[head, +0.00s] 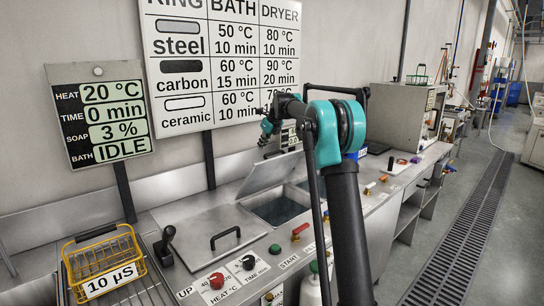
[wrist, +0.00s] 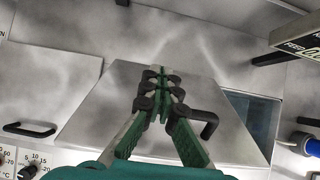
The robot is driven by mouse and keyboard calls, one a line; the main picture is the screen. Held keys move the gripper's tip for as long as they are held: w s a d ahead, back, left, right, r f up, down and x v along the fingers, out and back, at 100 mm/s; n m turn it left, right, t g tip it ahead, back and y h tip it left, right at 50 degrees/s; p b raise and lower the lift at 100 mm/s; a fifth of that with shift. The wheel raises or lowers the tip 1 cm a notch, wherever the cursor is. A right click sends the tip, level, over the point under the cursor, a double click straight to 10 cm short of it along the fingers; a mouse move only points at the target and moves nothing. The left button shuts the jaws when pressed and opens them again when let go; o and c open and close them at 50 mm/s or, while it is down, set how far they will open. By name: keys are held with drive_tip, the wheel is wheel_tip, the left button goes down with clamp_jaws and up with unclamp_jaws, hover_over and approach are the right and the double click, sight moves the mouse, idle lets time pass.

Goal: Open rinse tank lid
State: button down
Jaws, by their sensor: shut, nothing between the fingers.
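The lid (head: 268,175) of the tank right of the flat lid is tilted up, hinged at the back, and stands partly raised. The tank opening (head: 277,207) shows dark water under it. In the wrist view this metal lid (wrist: 115,105) lies below my gripper (wrist: 163,75), with its black handle (wrist: 207,124) just right of the fingers. The fingers are shut and empty. I cannot tell whether they touch the lid. In the head view my arm hides most of the gripper and the handle does not show. No label naming the rinse tank is readable.
A flat closed lid (head: 205,228) with a black handle (head: 225,237) lies to the left. A yellow basket (head: 103,262) stands at far left. Knobs and levers line the front edge. A display box (wrist: 300,40) is near the gripper's right. The aisle floor is clear.

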drive_tip(key=w+a, duration=0.2)
drive_tip(key=w, duration=0.1)
drive_tip(key=shift+r, duration=0.3)
drive_tip(key=shift+s, duration=0.1)
idle(0.9)
